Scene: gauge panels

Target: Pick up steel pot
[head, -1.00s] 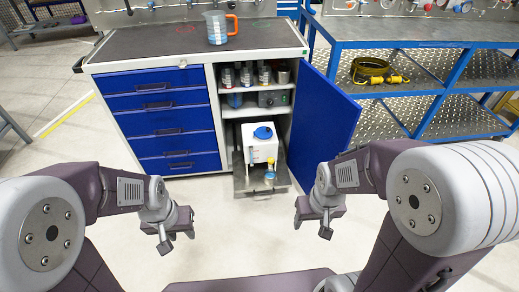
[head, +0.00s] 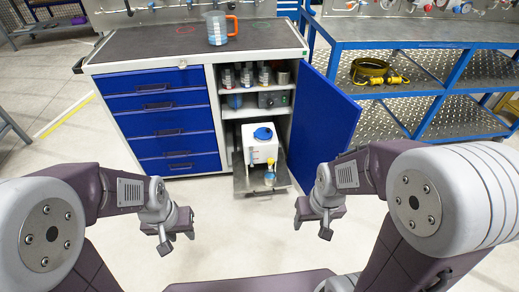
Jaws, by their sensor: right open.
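The steel pot (head: 283,77) is a small grey metal vessel at the right end of the cabinet's upper shelf, beside several small grey containers. It is partly in shade, and its details are too small to tell. My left gripper (head: 176,237) is open and empty, low in front of the blue drawers and well apart from the pot. My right gripper (head: 332,224) is open and empty, in front of the open door's lower edge, also well apart from the pot.
The blue cabinet door (head: 326,115) stands open to the right of the shelves. A jug (head: 218,28) with an orange handle stands on the worktop. The floor before the cabinet is clear.

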